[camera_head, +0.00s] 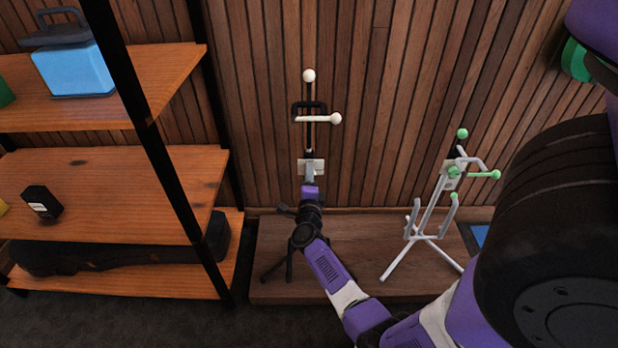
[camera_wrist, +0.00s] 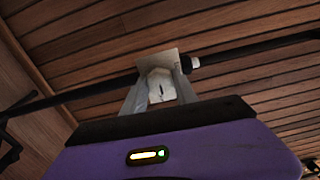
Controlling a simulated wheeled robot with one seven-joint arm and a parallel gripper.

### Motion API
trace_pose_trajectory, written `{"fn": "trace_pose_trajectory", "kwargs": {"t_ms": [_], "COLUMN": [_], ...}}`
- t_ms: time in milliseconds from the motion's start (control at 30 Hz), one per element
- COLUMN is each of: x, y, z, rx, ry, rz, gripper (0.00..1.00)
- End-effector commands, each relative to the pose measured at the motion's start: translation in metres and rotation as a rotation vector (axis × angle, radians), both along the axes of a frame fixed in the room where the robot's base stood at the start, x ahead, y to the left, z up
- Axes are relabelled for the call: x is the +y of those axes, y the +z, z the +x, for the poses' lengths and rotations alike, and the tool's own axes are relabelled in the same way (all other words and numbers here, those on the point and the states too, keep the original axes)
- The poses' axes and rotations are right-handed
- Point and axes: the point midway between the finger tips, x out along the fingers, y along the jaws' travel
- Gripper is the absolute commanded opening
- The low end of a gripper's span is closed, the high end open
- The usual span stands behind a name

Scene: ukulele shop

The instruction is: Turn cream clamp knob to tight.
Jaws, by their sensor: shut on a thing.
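The black stand (camera_head: 307,110) with cream tips rises against the slatted wall in the head view. The cream clamp knob (camera_wrist: 160,86) shows in the wrist view, with a dark mark on its face. My gripper (camera_head: 309,173) reaches up to the clamp on the stand's pole. In the wrist view my gripper (camera_wrist: 158,93) has its fingers on either side of the knob and is shut on it. In the head view, the knob is mostly hidden by the gripper. I cannot tell how far the knob is turned.
A white stand with green tips (camera_head: 435,205) stands to the right on the low wooden platform (camera_head: 350,285). A wooden shelf unit (camera_head: 120,185) on the left holds a blue box (camera_head: 75,70), a small black box (camera_head: 41,202) and a dark case (camera_head: 110,255).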

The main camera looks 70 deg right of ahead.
Motion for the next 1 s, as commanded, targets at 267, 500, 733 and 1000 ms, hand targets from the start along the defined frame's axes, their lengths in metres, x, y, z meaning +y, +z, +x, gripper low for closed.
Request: {"fn": "trace_pose_trajectory", "kwargs": {"t_ms": [267, 500, 733, 1000], "x": [0.0003, 0.0003, 0.0003, 0.0003], "y": [-0.0015, -0.0013, -0.0013, -0.0011], "z": [-0.0010, -0.0011, -0.0011, -0.0009], "rx": [-0.108, -0.139, -0.142, -0.141], "ry": [-0.001, -0.001, -0.001, -0.001], "rz": [0.032, 0.042, 0.043, 0.043], "gripper": [0.00, 0.00, 0.00, 0.55]}}
